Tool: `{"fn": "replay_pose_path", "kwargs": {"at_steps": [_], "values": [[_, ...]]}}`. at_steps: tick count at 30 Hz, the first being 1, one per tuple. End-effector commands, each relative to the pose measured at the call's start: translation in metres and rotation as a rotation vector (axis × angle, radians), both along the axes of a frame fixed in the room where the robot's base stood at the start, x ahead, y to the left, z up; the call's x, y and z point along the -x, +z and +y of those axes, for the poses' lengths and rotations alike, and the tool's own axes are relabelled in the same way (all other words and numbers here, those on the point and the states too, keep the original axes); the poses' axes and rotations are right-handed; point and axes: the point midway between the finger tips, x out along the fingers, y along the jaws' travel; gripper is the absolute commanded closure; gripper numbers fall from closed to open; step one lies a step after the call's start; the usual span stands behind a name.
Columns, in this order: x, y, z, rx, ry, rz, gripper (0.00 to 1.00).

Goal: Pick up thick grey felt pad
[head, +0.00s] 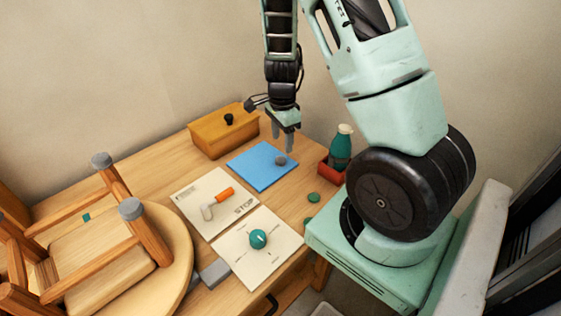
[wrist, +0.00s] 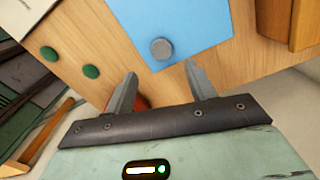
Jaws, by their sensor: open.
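A thick round grey pad (head: 281,160) lies on a blue sheet (head: 258,172) on the wooden table. It also shows in the wrist view (wrist: 161,49), near the sheet's lower edge. My gripper (head: 284,145) is open and empty, fingers pointing down, above the pad in the head view. In the wrist view my two fingertips (wrist: 160,71) lie apart, with the pad between and a little beyond them. The fingers do not appear to touch it. The exact height gap is unclear.
An upturned wooden chair (head: 140,262) with grey-capped legs fills the left. A wooden box (head: 222,132) stands behind the sheet; a green bottle (head: 341,148) in a red holder (head: 330,171) stands right.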

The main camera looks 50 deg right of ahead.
Motion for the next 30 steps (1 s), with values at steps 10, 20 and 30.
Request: {"fn": "replay_pose_path", "kwargs": {"at_steps": [10,20,30], "values": [[-0.001,-0.029,0.0,0.0,-0.001,0.001,0.45],[-0.003,-0.068,0.002,0.0,0.0,0.001,0.45],[-0.004,-0.07,0.002,0.001,0.001,-0.001,0.64]]}}
